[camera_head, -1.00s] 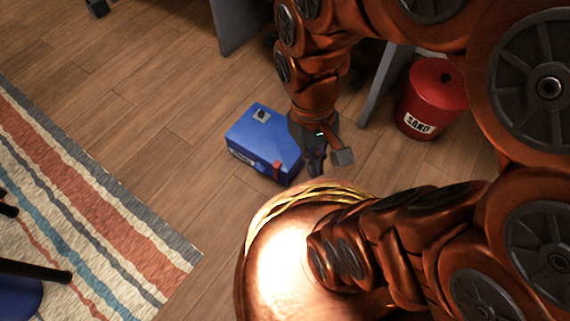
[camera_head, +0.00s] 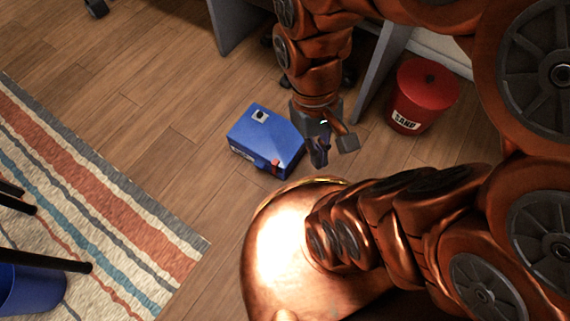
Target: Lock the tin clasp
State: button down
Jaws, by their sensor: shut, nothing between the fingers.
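A blue tin (camera_head: 262,134) sits on the wooden floor near the middle of the view. A small red clasp (camera_head: 275,167) shows on its front side, close to the right corner. I cannot tell whether the clasp is locked. My gripper (camera_head: 319,160) is shut and empty, pointing down just to the right of the tin. It looks apart from the clasp. My arm hides part of the floor behind the gripper.
A red bucket (camera_head: 421,95) labelled "SAND" stands at the right, behind my gripper. Grey desk panels (camera_head: 234,24) rise at the back. A striped rug (camera_head: 110,215) lies at the left, with dark legs and a blue object over it. Floor left of the tin is clear.

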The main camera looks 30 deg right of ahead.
aim_at(274, 163)
jog(key=z, duration=1.65)
jog(key=k, duration=1.05)
jog(key=u, duration=1.6)
